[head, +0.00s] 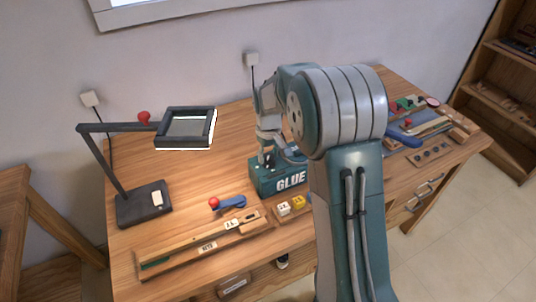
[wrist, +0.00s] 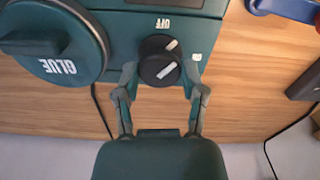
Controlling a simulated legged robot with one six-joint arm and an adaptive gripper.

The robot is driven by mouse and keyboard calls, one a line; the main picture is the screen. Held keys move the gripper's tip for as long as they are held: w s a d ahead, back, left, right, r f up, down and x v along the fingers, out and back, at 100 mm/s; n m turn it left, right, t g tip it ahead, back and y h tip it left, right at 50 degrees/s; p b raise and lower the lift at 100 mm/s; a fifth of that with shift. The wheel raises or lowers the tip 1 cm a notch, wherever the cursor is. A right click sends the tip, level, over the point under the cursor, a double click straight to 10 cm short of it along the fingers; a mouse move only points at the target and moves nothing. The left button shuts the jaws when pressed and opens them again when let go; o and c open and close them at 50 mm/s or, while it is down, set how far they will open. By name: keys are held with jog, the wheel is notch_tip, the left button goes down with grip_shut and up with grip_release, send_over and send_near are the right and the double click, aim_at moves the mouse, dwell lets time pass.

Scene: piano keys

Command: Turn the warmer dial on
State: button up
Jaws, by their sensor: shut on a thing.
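The glue warmer (head: 265,184) is a dark teal box with white "GLUE" lettering, standing on the table in the head view. In the wrist view its front panel (wrist: 125,38) carries a black round dial (wrist: 157,68) with white pointer marks set at a slant. White "OFF" lettering shows upside down beside the dial. My gripper (wrist: 160,70) has one finger on each side of the dial and is shut on it. In the head view my gripper (head: 268,158) is at the warmer, and my arm hides the dial and the warmer's right part.
A round teal lid marked "GLUE" (wrist: 62,40) is left of the dial in the wrist view. A black lamp (head: 144,203) stands at the left. A wooden key rail (head: 200,246) lies along the front edge, with small blocks (head: 291,206) nearby. Tools (head: 405,137) lie at the right.

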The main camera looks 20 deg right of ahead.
aim_at(268, 156)
jog(key=m, duration=0.5)
jog(key=shift+s+f, duration=0.15)
jog(key=shift+f, duration=0.05)
jog(key=m, duration=0.5)
jog(key=shift+m, duration=0.3)
jog(key=o, duration=1.2)
jog(key=shift+c, duration=0.2)
jog(key=shift+r, duration=0.1)
jog(key=shift+r, duration=0.1)
jog(key=shift+r, duration=0.3)
notch_tip(268, 156, up, 11)
jog(key=shift+a+r, duration=0.1)
